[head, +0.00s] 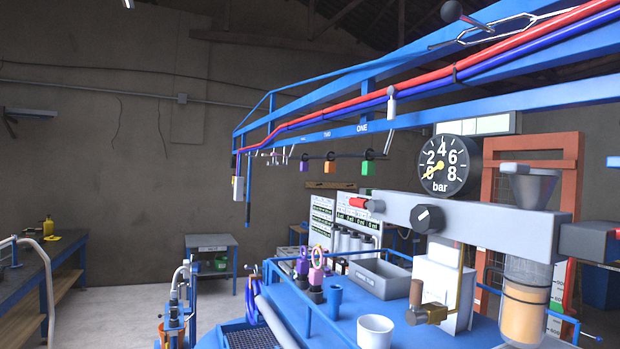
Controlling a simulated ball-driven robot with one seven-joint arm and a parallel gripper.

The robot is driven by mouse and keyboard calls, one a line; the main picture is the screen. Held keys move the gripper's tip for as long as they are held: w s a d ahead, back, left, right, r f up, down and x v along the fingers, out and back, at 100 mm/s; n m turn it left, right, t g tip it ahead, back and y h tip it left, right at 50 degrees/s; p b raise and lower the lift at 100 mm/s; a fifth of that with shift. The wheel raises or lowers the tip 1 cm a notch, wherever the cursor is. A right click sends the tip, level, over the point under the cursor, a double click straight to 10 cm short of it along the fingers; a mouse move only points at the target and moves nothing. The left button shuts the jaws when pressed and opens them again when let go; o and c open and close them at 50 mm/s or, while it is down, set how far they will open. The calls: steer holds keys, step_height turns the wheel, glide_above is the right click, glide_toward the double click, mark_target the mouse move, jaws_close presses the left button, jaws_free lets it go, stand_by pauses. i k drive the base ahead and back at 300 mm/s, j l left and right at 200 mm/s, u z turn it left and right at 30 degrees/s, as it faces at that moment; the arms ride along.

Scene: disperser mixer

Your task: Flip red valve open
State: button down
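A small red part (357,204), which looks like the red valve's handle, sits at the left end of a light grey horizontal block (470,215). A short grey piece lies just to its right. It is small in the picture, and I cannot tell its open or shut position. A black knob (428,218) with a white mark is on the front of the same block. A round black pressure gauge (449,165) with a yellow needle stands above it. My gripper is not in view.
A blue table (345,318) below holds a white cup (375,331), a blue cup (333,300) and a grey bin (380,278). A clear cylinder (526,300) hangs at right. A blue overhead boom (420,85) carries red and blue hoses. Open floor shows at left.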

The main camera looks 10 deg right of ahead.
mark_target(373, 205)
steer(key=i+j, duration=0.15)
steer(key=j, duration=0.25)
steer(key=i+j+z, duration=0.1)
steer(key=j, duration=0.3)
steer(key=i+j, duration=0.15)
steer(key=j, duration=0.25)
steer(key=i+j+z, duration=0.1)
steer(key=j, duration=0.3)
steer(key=i+j+z, duration=0.1)
steer(key=i, duration=0.35)
steer(key=i+j+z, duration=0.1)
steer(key=i+j, duration=0.3)
steer(key=i+l, duration=0.3)
steer(key=i+l+z, duration=0.1)
steer(key=i+l, duration=0.2)
steer(key=i, duration=0.15)
